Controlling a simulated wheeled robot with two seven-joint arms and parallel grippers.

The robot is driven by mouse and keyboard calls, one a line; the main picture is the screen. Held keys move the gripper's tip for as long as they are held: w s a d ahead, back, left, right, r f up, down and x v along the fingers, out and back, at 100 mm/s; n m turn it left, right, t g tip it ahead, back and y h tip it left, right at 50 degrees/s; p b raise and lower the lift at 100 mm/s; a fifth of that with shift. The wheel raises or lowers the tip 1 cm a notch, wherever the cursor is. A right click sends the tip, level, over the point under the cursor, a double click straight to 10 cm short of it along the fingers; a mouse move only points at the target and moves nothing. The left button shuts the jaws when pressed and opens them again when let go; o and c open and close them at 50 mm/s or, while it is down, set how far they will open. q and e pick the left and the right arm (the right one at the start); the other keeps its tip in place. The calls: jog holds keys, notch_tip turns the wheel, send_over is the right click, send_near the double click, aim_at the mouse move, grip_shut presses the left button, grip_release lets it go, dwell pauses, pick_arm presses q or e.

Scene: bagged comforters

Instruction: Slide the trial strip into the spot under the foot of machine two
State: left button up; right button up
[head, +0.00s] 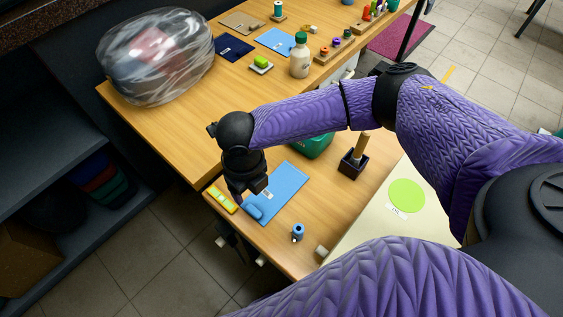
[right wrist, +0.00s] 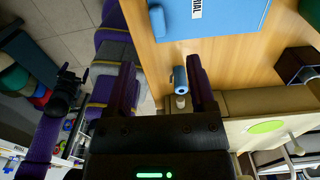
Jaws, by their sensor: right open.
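I cannot pick out the trial strip or machine two with its foot in either view. My right gripper (head: 246,190) is open above the near part of the desk, beside a blue booklet (head: 288,184). In the right wrist view its open fingers (right wrist: 162,66) hold nothing that I can make out. A small blue spool (head: 298,230) stands on the wood; it also shows in the wrist view (right wrist: 180,78), lined up near the right finger. A black gripper (right wrist: 67,92), apparently my left, shows at the left of the wrist view; its jaws are unclear.
A blue rounded piece (head: 254,211) and a yellow piece (head: 221,200) lie by the booklet. A dark holder (head: 352,165) stands to the right. A clear-wrapped bundle (head: 155,55), a bottle (head: 300,57) and several small items occupy the upper desk. A green disc (head: 406,194) lies on a pale surface.

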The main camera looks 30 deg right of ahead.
aim_at(254, 211)
jog(key=f+b, duration=0.1)
jog(key=f, duration=0.2)
jog(key=f+b, duration=0.1)
jog(key=f, duration=0.2)
jog(key=s+f+b, duration=0.1)
jog(key=f+b, duration=0.1)
jog(key=f, duration=0.1)
jog(key=shift+a+f, duration=0.15)
jog(key=shift+f, duration=0.15)
jog(key=shift+w+f, duration=0.1)
jog(key=shift+f, duration=0.1)
jog(key=shift+r, duration=0.1)
jog(key=shift+c, duration=0.3)
grip_shut()
